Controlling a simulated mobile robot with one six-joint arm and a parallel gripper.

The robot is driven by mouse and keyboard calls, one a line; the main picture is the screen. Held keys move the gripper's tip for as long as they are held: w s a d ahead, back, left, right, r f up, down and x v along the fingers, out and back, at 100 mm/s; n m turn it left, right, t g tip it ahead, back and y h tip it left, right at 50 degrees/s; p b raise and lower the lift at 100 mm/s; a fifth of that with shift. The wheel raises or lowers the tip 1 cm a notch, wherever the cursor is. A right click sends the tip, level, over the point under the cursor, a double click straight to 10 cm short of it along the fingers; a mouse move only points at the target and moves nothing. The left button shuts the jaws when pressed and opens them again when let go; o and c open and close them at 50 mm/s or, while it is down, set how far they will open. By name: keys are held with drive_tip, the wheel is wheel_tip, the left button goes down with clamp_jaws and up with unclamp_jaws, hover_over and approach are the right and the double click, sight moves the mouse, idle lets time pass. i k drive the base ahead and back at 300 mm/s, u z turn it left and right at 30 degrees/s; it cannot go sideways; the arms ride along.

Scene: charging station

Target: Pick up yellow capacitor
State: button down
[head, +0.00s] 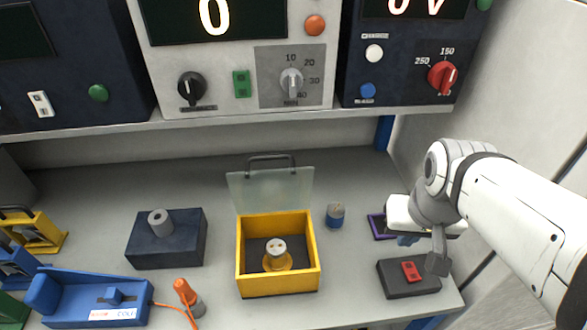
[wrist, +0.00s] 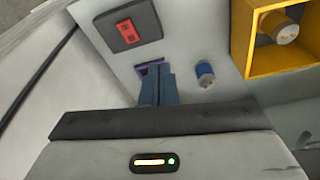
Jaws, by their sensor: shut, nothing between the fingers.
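The yellow capacitor (head: 278,260), a short cylinder with a pale top and a yellow lower part, stands upright inside an open yellow box (head: 279,285). The box's clear lid (head: 270,190) is raised at the back. In the wrist view the capacitor (wrist: 284,28) shows at the upper right, inside the box (wrist: 241,45). My gripper (head: 407,240) is at the right of the bench, well to the right of the box. In the wrist view its blue fingers (wrist: 158,84) are together and empty, over a purple-edged dark item (head: 377,227).
A small blue cylinder (head: 335,215) stands between the box and my gripper. A black block with a red switch (head: 408,279) sits near the front right. A dark block (head: 165,245), an orange-handled tool (head: 189,297) and a blue device (head: 95,298) lie left. Instruments stand on the shelf above.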

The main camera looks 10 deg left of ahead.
sight(276, 248)
drive_tip(key=u, duration=0.05)
drive_tip(key=k, duration=0.5)
drive_tip(key=z, duration=1.5)
drive_tip(key=k, duration=1.15)
drive_tip(key=u, duration=1.75)
drive_tip(key=i, duration=1)
drive_tip(key=u, duration=0.05)
